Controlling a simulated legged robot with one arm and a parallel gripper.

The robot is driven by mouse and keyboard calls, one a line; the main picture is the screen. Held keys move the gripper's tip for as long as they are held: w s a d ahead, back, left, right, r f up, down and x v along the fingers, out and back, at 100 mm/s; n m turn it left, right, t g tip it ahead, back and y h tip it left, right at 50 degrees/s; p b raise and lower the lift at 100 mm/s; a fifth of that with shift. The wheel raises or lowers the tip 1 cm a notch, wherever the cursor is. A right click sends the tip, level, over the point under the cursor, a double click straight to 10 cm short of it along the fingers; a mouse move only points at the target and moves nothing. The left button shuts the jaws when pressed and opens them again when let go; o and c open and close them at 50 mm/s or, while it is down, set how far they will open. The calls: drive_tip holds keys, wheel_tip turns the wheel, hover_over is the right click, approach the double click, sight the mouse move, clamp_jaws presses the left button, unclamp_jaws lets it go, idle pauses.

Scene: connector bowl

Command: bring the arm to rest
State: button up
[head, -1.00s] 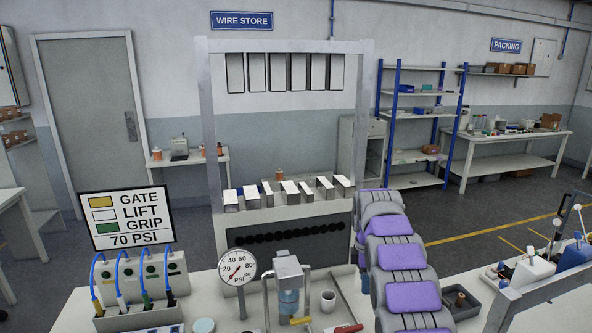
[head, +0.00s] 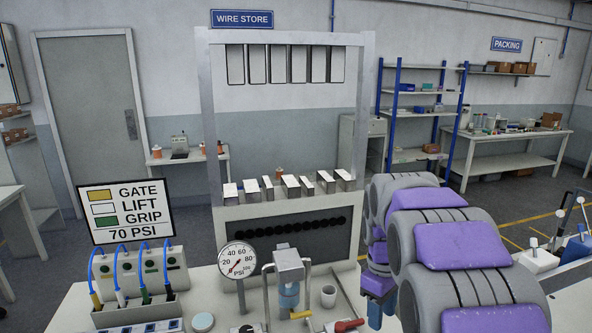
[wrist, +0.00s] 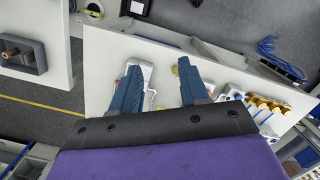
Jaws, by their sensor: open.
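My arm (head: 440,235), grey with purple pads, fills the right of the head view, bent close to the camera. My gripper (head: 381,310) hangs beside the workbench's tool area in the head view, its blue fingers pointing down. In the wrist view my gripper (wrist: 158,70) shows two blue fingers spread apart with nothing held between them. The white bench top (wrist: 110,60) lies beyond and below the fingers. The arm hides part of the bench's right side.
A metal frame (head: 368,110) rises behind. Several gold parts (wrist: 262,105) show in the wrist view.

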drive_tip(key=s+a+f+m+b, duration=0.1)
drive_tip(key=s+f+m, duration=0.1)
drive_tip(key=s, duration=0.8)
drive_tip(key=s+a+f+m+b, duration=0.1)
drive_tip(key=s+f+m, duration=0.2)
drive_tip(key=s, duration=0.8)
drive_tip(key=s+a+f+m+b, duration=0.1)
drive_tip(key=s+a+f+m, duration=0.1)
drive_tip(key=s, duration=0.9)
drive_tip(key=shift+s+f+m+g+y, duration=0.15)
drive_tip(key=shift+f+m+g+y, duration=0.2)
drive_tip(key=shift+f+m, duration=0.4)
drive_tip(key=shift+a, duration=0.1)
